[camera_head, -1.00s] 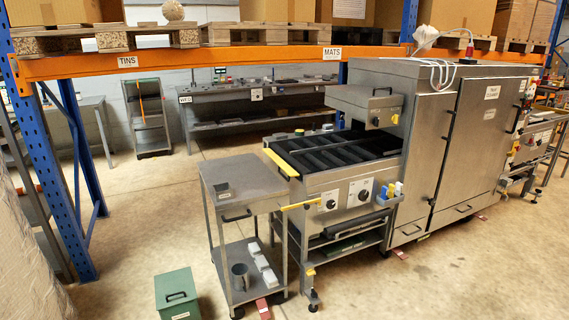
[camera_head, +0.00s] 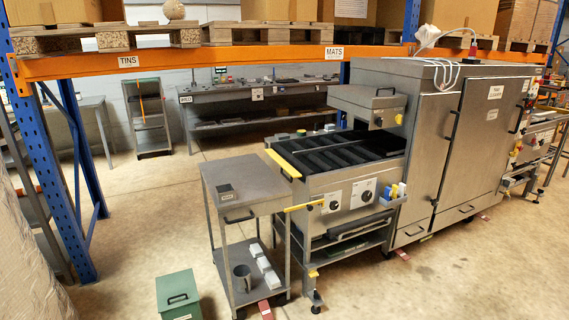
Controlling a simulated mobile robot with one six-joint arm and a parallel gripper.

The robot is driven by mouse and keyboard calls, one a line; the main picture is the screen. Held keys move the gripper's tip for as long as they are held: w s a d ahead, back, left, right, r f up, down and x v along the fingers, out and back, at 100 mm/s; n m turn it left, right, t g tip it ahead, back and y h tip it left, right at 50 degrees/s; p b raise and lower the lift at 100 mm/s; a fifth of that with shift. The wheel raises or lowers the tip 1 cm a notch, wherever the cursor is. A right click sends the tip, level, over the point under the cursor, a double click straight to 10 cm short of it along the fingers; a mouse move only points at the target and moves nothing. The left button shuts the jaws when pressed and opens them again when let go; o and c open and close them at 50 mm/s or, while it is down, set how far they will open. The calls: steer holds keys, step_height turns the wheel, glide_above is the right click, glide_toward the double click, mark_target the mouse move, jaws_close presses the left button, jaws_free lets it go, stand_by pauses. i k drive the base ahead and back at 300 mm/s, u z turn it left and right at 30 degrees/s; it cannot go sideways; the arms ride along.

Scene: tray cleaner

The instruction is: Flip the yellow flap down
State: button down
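A yellow flap (camera_head: 283,164) lies along the left end of the tray cleaner's infeed (camera_head: 340,155), at the edge of the dark slatted bed. It looks like a flat bar sloping down to the right; its exact angle is hard to tell at this size. A second yellow bar (camera_head: 304,206) sticks out to the left from the infeed's front, below the flap and beside a dial. My gripper is not in view.
A grey trolley (camera_head: 243,185) stands just left of the infeed, with a mug and white blocks on its lower shelf. A green box (camera_head: 178,294) sits on the floor at front left. A blue rack post (camera_head: 55,150) stands at left. Floor at front right is clear.

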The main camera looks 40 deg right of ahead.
mark_target(283, 165)
steer(key=z, duration=0.05)
steer(key=i, duration=0.95)
steer(key=u, duration=0.05)
